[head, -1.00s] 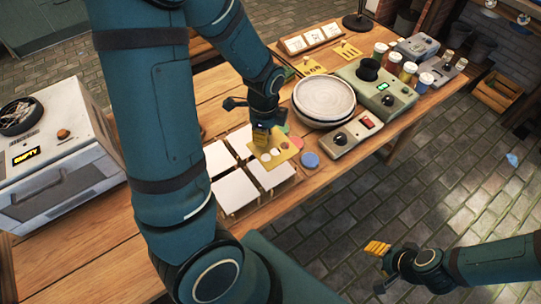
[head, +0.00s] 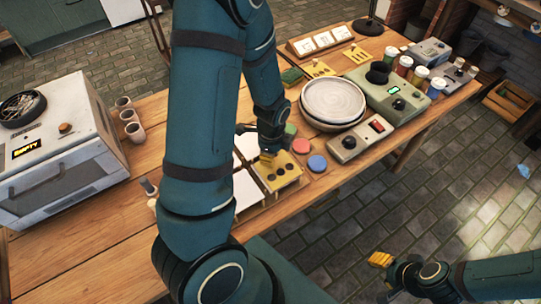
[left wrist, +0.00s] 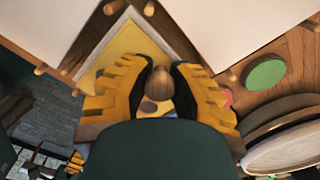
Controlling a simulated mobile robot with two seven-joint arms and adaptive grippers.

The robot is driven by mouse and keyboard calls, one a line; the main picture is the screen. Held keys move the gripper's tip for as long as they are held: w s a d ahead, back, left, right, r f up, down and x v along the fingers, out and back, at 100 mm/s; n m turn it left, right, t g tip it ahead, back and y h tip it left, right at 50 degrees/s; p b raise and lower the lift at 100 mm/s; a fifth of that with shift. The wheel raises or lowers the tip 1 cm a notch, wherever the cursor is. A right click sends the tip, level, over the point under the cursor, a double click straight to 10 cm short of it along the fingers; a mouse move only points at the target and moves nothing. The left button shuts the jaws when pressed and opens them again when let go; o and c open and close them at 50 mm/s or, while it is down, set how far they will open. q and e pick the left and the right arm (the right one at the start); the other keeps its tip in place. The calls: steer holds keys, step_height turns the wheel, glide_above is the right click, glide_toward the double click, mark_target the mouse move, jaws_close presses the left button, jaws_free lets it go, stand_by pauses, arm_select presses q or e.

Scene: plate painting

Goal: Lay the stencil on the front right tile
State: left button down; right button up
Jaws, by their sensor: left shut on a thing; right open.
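The stencil (head: 283,181) is a thin yellow sheet with several round holes that look dark. It lies over the front right tile, roughly lined up with it, and hides most of it. My left gripper (head: 266,158) is shut on the stencil's brown knob from above. In the left wrist view the yellow sheet (left wrist: 135,40) shows past the fingers, with a pale tile margin (left wrist: 93,72) at its left. I cannot tell whether sheet and tile touch. The front left tile (head: 246,190) is white and bare. My right gripper (head: 380,259) is open and empty, off the table.
A blue disc (head: 317,163), a red disc (head: 301,146) and a green disc (head: 290,129) lie right of the tiles. Behind them are stacked plates (head: 335,98) and a grey device with a red switch (head: 361,136). A kiln-like box (head: 60,150) stands at left. My left arm hides part of the table.

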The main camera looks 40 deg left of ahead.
arm_select(q)
steer(key=shift+f, duration=0.15)
steer(key=c, duration=0.9)
jaws_free()
steer(key=shift+r, duration=0.25)
step_height(320, 180, up, 10)
steer(key=p, duration=0.3)
steer(key=shift+d+r, duration=0.1)
steer(key=shift+r, duration=0.15)
steer(key=shift+r+p, duration=0.3)
steer(key=shift+r, duration=0.45)
steer(key=shift+s, duration=0.1)
